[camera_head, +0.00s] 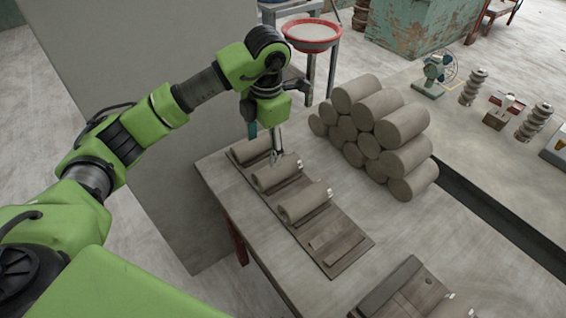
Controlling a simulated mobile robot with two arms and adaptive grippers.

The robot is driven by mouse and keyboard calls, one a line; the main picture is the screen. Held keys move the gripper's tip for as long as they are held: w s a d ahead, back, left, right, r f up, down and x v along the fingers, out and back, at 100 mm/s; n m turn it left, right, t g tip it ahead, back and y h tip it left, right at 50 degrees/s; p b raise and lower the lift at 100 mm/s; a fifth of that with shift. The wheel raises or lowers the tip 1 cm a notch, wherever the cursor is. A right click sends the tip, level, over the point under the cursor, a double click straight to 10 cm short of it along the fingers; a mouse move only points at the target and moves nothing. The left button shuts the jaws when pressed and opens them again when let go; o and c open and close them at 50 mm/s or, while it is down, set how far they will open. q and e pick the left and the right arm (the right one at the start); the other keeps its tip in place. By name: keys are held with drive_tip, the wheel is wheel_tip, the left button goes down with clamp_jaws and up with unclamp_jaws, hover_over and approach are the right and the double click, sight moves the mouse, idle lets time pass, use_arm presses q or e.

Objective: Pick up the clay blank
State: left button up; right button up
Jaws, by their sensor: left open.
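My left gripper (277,156) is open and points down over a long dark board on the table. Three grey clay blanks lie crosswise on this board: a far one (250,150), a middle one (274,175) and a near one (303,201). The fingertips are close to the middle blank, at its far side; I cannot tell whether they touch it. The gripper partly covers the gap between the far and middle blanks. A stack of several grey clay cylinders (403,125) stands to the right of the board. My right gripper is not in view.
The grey table (345,190) is bare between board and stack. A second dark board (405,290) lies at the bottom edge. A red-rimmed bowl (312,34) stands beyond the table. A small fan (437,70) and ribbed spools (473,87) stand at the right. A grey panel (185,225) is at the left.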

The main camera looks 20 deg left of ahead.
use_arm(q)
hover_over(264, 174)
drive_tip(key=f, duration=0.4)
drive_tip(key=f+p, duration=0.1)
drive_tip(key=f, duration=0.1)
drive_tip(key=shift+s+a, duration=0.1)
drive_tip(key=shift+s, duration=0.2)
wheel_tip(264, 174, down, 3)
drive_tip(key=shift+w+p, duration=0.15)
drive_tip(key=shift+p, duration=0.4)
wheel_tip(264, 174, down, 3)
drive_tip(key=shift+w+r+p, duration=0.15)
drive_tip(key=shift+r+p, duration=0.05)
drive_tip(key=shift+p, duration=0.1)
drive_tip(key=shift+f, duration=0.45)
drive_tip(key=c, duration=1.7)
drive_tip(key=shift+w, duration=0.15)
drive_tip(key=shift+c, duration=0.2)
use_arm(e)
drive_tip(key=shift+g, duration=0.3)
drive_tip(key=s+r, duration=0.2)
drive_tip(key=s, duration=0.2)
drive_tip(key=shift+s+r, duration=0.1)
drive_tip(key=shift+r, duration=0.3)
